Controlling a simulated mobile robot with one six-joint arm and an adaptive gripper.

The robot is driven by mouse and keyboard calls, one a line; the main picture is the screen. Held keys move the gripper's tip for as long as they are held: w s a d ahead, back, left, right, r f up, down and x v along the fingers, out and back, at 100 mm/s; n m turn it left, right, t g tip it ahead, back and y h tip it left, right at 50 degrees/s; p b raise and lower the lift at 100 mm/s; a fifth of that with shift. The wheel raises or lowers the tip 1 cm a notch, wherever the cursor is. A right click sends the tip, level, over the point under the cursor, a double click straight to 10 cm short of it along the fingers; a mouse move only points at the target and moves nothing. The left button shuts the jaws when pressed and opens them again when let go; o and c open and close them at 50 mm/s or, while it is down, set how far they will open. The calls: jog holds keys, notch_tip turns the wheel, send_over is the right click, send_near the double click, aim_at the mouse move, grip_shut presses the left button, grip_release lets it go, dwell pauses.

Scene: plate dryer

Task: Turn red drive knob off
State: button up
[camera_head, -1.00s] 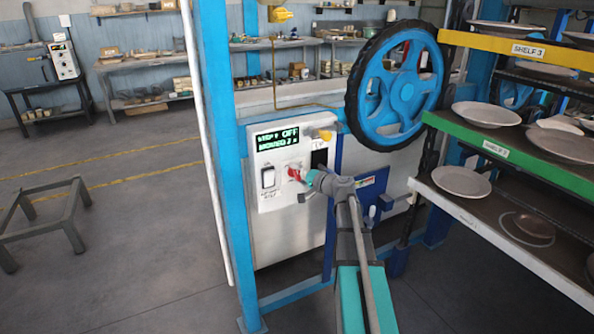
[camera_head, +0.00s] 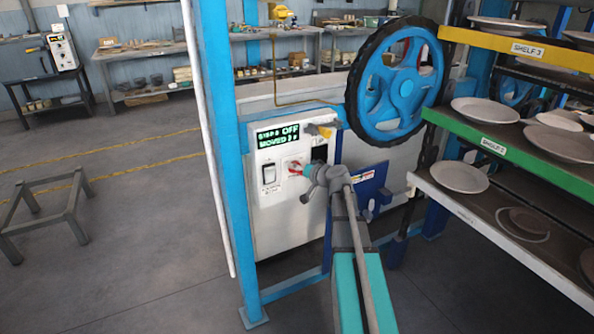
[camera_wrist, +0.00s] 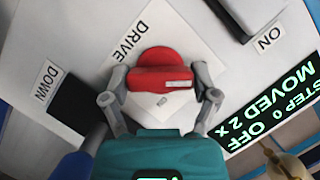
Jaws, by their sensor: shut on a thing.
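The red drive knob (camera_head: 293,169) sits on the white control panel (camera_head: 275,215), left of my gripper (camera_head: 307,173). In the wrist view the knob (camera_wrist: 163,72) is a red round knob with a raised grip bar, on a white plate marked DRIVE. My gripper (camera_wrist: 163,88) has one grey finger on each side of it and is shut on it. The display (camera_wrist: 272,102) is upside down in the wrist view. Part of the knob is hidden by my gripper in the head view.
A rocker switch (camera_head: 269,175) is left of the knob. A black part (camera_wrist: 72,103) lies by the DOWN label. A blue post (camera_head: 228,150), a blue wheel (camera_head: 400,85) and shelves of plates (camera_head: 460,177) stand close around. Open floor (camera_head: 130,240) is at left.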

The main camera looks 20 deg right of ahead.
jog(key=o, duration=1)
jog(key=shift+s, duration=0.15)
